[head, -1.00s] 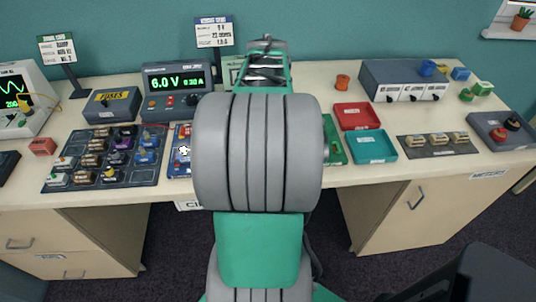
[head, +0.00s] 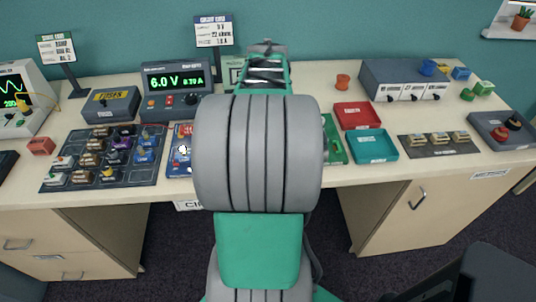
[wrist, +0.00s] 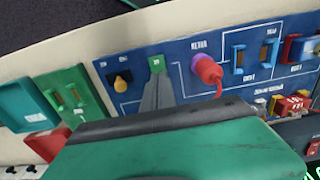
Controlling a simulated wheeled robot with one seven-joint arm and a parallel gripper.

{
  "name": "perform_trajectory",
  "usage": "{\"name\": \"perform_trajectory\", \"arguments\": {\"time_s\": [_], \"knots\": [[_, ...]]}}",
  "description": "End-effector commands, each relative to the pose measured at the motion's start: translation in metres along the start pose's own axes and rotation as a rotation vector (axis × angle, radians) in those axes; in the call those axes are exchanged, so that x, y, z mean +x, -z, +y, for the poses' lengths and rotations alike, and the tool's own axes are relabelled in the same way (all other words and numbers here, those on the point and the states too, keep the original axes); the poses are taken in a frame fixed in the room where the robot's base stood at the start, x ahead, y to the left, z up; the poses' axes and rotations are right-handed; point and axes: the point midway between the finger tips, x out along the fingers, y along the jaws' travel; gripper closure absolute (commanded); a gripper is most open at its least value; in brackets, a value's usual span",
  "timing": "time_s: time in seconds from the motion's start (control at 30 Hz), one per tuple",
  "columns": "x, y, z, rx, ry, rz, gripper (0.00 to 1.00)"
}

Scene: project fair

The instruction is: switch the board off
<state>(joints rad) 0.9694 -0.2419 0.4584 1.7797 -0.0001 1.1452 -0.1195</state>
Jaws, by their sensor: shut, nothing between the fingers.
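The blue circuit board (wrist: 138,108) spreads across the wrist view. Only its left end shows in the head view (head: 178,168), because my arm hides the rest. An orange toggle-like knob (wrist: 122,82) sits near the board's edge, beside small white lettering that I cannot read. A small green part (wrist: 157,64) is to the right of the knob. My gripper (wrist: 158,84) is shut and empty, its grey fingertips just below the green part in the picture. I cannot tell whether they touch the board. In the head view my gripper is hidden behind my arm.
A red plug (wrist: 208,70) with a red cable stands right of the fingers, near blue slotted holders (wrist: 239,60). A green board (wrist: 72,96), a teal tray (head: 371,146) and a red tray (head: 357,115) lie alongside. The power supply (head: 178,92) reads 6.0 V.

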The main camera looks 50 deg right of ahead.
Motion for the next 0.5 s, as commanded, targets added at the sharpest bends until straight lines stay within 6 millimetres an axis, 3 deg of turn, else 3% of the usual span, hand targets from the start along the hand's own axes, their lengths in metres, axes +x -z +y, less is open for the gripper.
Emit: {"name": "perform_trajectory", "arguments": {"time_s": [0.27,0.5], "knots": [[0.002,0.000,0.000,0.000,0.000,-0.002,1.00],[-0.020,0.000,0.000,0.000,0.000,0.000,1.00]]}}
